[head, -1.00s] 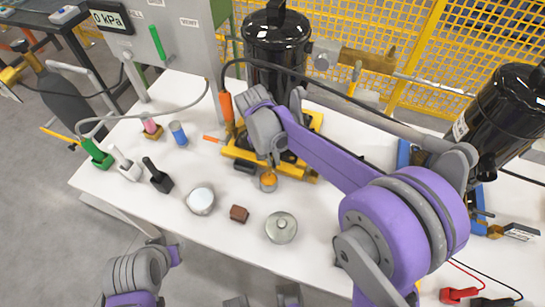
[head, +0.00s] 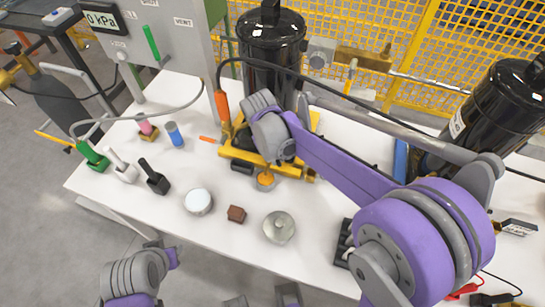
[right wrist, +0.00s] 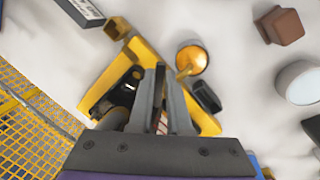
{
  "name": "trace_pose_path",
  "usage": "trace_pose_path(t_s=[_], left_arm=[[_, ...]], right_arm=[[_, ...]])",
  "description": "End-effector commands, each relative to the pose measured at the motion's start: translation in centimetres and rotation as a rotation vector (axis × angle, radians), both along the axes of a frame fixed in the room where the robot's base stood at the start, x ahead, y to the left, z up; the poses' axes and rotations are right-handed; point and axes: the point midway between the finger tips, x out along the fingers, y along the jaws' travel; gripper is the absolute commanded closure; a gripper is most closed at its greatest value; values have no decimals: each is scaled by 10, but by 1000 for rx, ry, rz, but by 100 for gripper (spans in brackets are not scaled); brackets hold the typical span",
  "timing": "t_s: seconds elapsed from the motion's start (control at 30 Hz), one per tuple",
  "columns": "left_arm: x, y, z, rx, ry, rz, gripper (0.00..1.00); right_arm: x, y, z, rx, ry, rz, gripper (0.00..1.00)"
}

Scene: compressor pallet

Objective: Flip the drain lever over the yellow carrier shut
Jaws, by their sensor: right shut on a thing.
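The yellow carrier (head: 235,154) stands under the left black cylinder (head: 270,45); its yellow frame also shows in the right wrist view (right wrist: 108,70). My right gripper (right wrist: 160,72) is over the carrier, its fingers shut on a small part inside the frame. The fingers hide most of that part; I cannot make out the drain lever itself or its angle. In the head view my right wrist covers this spot. A round orange-gold cup (right wrist: 192,60) is beside the fingers, at the carrier's front edge.
A white round dish (head: 198,201), a brown block (head: 236,214) and a metal lid (head: 279,227) lie on the white table in front. A hose joins the orange handle (head: 222,104) behind. A second black cylinder (head: 505,105) is at right. Yellow mesh fencing stands behind.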

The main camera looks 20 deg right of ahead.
Motion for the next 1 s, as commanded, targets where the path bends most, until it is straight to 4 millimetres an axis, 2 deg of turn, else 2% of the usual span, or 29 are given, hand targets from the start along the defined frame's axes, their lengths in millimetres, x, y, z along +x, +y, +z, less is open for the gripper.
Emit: trace_pose_path(t_s=[0.6, 1.0], left_arm=[[-1, 0, -4, 0, 1, 0, 72], [-1, 0, -5, 0, 2, 0, 72]], right_arm=[[8, -27, 0, -2, -1, 568, 100], [15, -35, 0, -1, -1, 810, 100]])
